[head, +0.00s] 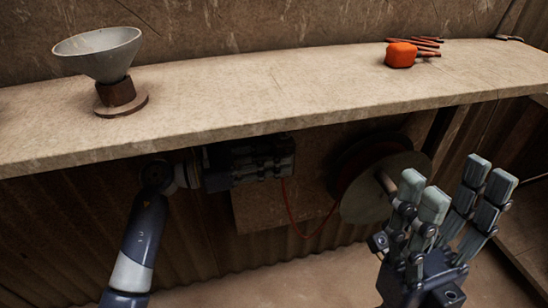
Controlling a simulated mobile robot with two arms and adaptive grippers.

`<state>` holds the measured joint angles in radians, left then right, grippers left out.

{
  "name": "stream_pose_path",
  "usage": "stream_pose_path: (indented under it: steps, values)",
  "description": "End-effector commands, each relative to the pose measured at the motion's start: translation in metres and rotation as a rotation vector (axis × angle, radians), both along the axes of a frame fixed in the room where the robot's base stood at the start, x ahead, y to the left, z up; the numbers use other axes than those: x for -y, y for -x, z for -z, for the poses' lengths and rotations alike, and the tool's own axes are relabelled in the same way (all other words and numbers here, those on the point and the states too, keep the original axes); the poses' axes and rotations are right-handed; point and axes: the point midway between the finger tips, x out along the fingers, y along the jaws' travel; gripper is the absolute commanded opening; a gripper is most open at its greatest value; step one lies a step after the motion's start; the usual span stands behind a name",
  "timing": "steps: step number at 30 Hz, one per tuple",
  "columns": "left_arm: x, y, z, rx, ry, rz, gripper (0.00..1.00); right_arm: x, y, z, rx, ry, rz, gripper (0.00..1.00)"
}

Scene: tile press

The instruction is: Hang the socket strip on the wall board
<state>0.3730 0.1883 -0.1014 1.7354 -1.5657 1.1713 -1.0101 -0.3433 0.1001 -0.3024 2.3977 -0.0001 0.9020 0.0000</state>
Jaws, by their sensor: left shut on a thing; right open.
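My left gripper (282,156) is below the shelf's front edge, in shadow, in front of a plain brown board (262,212) on the corrugated wall. It is shut, and a thin red cord (292,212) hangs from its fingers. The socket strip is not clearly visible; the dark fingers hide what they hold, and the cord suggests it is the strip. I cannot tell whether it touches the board. My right gripper (454,190) is open and empty at the lower right, fingers pointing up, in front of and right of the cable reel.
The red cord loops down toward a cable reel (372,204) with a pale disc and handle. The shelf (250,88) overhangs the arms. On it stand a grey funnel (100,54) on a wooden base, an orange block (400,55) and several reddish sticks (428,42).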

Motion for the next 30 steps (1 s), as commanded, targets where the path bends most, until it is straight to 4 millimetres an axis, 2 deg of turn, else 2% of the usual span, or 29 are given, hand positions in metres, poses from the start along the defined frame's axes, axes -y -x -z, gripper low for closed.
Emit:
stream_pose_path:
  steps: [7, 8, 10, 18, 22, 26, 30]
  values:
    - [0.0, 0.0, -0.001, 0.001, 0.001, 0.0, 0.0, 0.001, 0.0, 0.0, -0.002, 0.0, 0.002, 0.56]
    - [0.0, 0.0, -0.001, 0.001, 0.001, 0.0, 0.35, 0.001, 0.0, 0.0, -0.002, 0.0, 0.003, 0.56]
    - [0.0, 0.0, -0.001, 0.001, 0.001, 0.0, 0.51, 0.001, 0.0, 0.0, -0.004, 0.0, 0.003, 0.56]
    - [-0.001, -0.001, 0.0, 0.0, 0.0, -0.003, 0.51, 0.001, 0.0, 0.001, -0.01, -0.001, 0.005, 0.56]
    - [-0.007, 0.001, 0.001, 0.0, -0.001, -0.005, 0.51, 0.001, 0.0, 0.001, -0.007, -0.001, 0.005, 0.56]
    - [-0.026, 0.006, 0.001, 0.0, -0.003, -0.007, 0.51, 0.001, 0.0, 0.001, -0.006, 0.0, 0.003, 0.56]
    - [-0.055, 0.016, 0.001, -0.002, -0.005, -0.008, 0.51, 0.001, 0.0, 0.001, -0.006, 0.0, 0.003, 0.56]
